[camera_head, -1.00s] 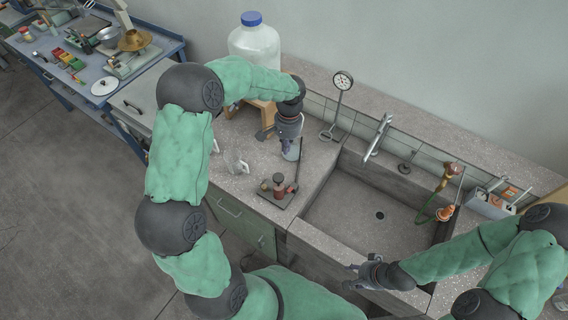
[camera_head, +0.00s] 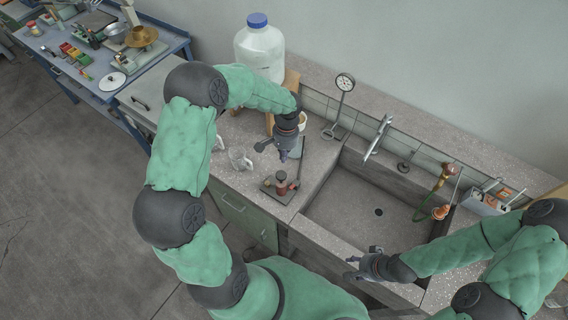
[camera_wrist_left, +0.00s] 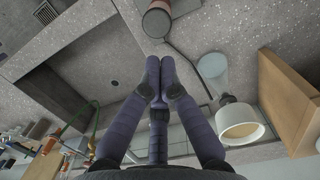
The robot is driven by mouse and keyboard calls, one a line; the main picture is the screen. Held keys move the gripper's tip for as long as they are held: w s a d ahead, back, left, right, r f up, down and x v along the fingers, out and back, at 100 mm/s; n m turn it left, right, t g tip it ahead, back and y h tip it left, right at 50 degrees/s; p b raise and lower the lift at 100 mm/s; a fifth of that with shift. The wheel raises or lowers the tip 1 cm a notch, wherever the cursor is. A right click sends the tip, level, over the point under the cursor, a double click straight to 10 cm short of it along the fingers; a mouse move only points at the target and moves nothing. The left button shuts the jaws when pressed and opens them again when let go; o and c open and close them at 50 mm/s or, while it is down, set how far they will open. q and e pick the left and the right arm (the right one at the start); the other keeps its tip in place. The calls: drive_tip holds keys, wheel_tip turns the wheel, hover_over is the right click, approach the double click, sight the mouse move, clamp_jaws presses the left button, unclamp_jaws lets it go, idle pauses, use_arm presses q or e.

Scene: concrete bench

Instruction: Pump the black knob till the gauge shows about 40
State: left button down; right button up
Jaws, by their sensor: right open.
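The small pump sits on a dark base plate (camera_head: 268,189) on the bench left of the sink, with a reddish body and a dark knob (camera_head: 281,175) on top. My left gripper (camera_head: 283,157) is above and slightly behind the pump, pointing down. Its fingertips (camera_wrist_left: 160,62) are together with nothing between them, apart from the knob. The round white gauge (camera_head: 345,82) stands on a post behind the sink; its needle is too small to read. My right gripper (camera_head: 350,268) is open and empty at the sink's front edge.
A white cup (camera_wrist_left: 238,122), a clear glass (camera_wrist_left: 212,66) and a wooden block (camera_wrist_left: 286,100) stand close to the left gripper. A large bottle (camera_head: 260,48) is behind. A clear item (camera_head: 241,160) lies left of the pump. The sink (camera_head: 345,205) is open to the right.

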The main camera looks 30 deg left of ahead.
sight(282, 173)
use_arm(q)
drive_tip(key=shift+s+f, duration=0.2)
idle(0.3)
drive_tip(key=shift+s+f+b, duration=0.15)
drive_tip(key=shift+f+b, duration=0.9)
drive_tip(key=shift+f, duration=0.7)
drive_tip(key=shift+s+f+b, duration=0.15)
drive_tip(key=shift+f+b, duration=0.85)
drive_tip(key=shift+f, duration=0.75)
